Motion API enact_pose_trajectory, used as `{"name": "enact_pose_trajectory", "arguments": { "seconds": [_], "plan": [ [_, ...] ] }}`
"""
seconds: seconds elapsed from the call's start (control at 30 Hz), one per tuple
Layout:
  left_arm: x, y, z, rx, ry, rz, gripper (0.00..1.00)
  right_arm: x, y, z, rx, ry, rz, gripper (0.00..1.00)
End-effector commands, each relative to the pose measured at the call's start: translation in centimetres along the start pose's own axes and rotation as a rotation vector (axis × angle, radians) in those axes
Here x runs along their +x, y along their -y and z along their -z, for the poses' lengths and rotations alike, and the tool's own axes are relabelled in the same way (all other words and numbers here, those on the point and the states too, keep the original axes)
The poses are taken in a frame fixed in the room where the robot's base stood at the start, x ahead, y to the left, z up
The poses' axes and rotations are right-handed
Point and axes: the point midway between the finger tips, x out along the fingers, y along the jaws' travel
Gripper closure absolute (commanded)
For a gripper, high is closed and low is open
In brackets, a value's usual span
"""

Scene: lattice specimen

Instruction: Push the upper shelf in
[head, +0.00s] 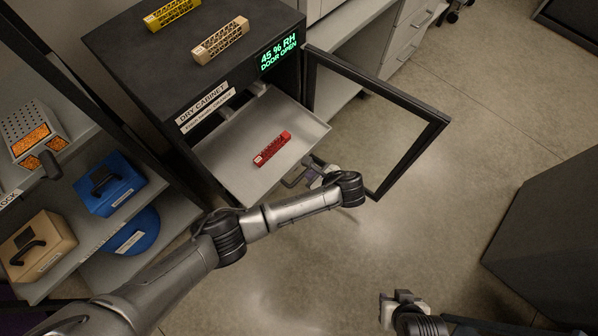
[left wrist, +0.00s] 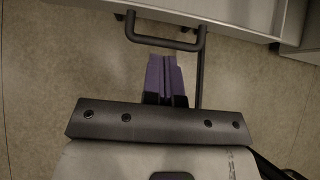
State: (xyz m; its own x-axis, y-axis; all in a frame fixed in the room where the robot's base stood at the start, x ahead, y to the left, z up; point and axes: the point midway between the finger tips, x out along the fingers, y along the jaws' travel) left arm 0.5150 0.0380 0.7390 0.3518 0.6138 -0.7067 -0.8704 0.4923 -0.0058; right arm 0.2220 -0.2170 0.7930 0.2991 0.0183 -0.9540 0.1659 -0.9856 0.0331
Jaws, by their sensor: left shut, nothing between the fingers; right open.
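The dry cabinet (head: 190,75) stands with its glass door (head: 375,120) swung open to the right. Its upper shelf (head: 225,160) is a grey tray pulled out of the cabinet, with a red lattice specimen (head: 272,148) lying on it. A dark U-shaped handle (head: 292,182) is on the shelf's front edge. My left gripper (head: 318,172) is shut and empty close to the handle. In the left wrist view its purple fingers (left wrist: 165,62) point at the handle's bar (left wrist: 165,43); contact cannot be told. My right gripper (head: 402,297) is open and empty, low over the floor.
A yellow lattice block (head: 172,12) and a beige one (head: 220,40) lie on the cabinet top. The open door frame stands just right of my left gripper. A rack at left holds a blue case (head: 110,183) and a tan case (head: 38,244). The floor centre is clear.

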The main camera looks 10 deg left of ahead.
Motion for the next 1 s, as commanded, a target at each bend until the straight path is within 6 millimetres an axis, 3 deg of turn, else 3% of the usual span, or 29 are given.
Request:
{"name": "enact_pose_trajectory", "arguments": {
  "seconds": [0.6,1.0],
  "plan": [
    [8.5,0.0,0.1,0.01,0.0,-0.001,1.0,3.2,0.2,-0.7,0.004,-0.006,0.002,0.57],
    [9.8,0.0,0.0,0.011,-0.001,0.0,1.0,3.5,-0.1,-0.9,-0.005,-0.006,-0.005,0.57]
  ]
}}
